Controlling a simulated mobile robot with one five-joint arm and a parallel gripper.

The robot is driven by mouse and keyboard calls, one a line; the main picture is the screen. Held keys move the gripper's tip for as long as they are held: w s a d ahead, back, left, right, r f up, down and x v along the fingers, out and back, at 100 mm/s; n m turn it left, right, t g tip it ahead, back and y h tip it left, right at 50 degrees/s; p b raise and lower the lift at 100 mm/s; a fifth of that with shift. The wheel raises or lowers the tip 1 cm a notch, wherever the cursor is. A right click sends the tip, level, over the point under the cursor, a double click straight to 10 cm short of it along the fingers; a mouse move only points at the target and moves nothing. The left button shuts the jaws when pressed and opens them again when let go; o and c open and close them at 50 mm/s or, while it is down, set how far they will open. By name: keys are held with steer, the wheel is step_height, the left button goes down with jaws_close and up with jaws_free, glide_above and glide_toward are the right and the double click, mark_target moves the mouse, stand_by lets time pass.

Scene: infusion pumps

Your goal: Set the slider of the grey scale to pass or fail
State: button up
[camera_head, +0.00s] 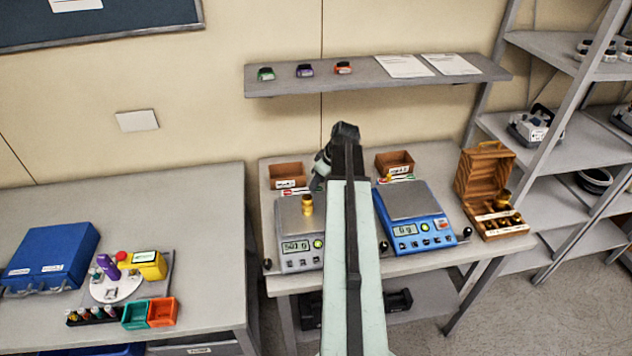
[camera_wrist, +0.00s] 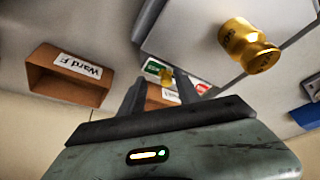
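The grey scale (camera_head: 297,262) stands on the right bench with a brass weight (camera_head: 307,205) on its pan; its display seems to read about 501 g. In the wrist view the weight (camera_wrist: 247,45) shows at upper right on the pan (camera_wrist: 190,28). The slider's small yellow knob (camera_wrist: 167,76) sits between a green label (camera_wrist: 152,66) and a red label (camera_wrist: 202,88). My gripper (camera_wrist: 163,82) is open, its fingers apart with the knob between them in the picture; contact cannot be told. In the head view my gripper (camera_head: 319,180) is behind the scale, partly hidden by my arm.
A blue scale (camera_head: 408,215) reading 0 g stands to the right, beside a wooden weight box (camera_head: 487,185). Brown bins (camera_head: 288,173) stand behind the scales; one shows in the wrist view (camera_wrist: 60,80). A shelf (camera_head: 375,78) hangs above.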

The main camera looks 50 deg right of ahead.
steer(key=shift+w+a, duration=0.15)
steer(key=shift+a, duration=0.1)
steer(key=shift+r+p, duration=0.3)
steer(key=shift+r, duration=0.05)
steer(key=p+v, duration=0.6)
steer(key=v, duration=0.1)
steer(key=shift+p, duration=0.3)
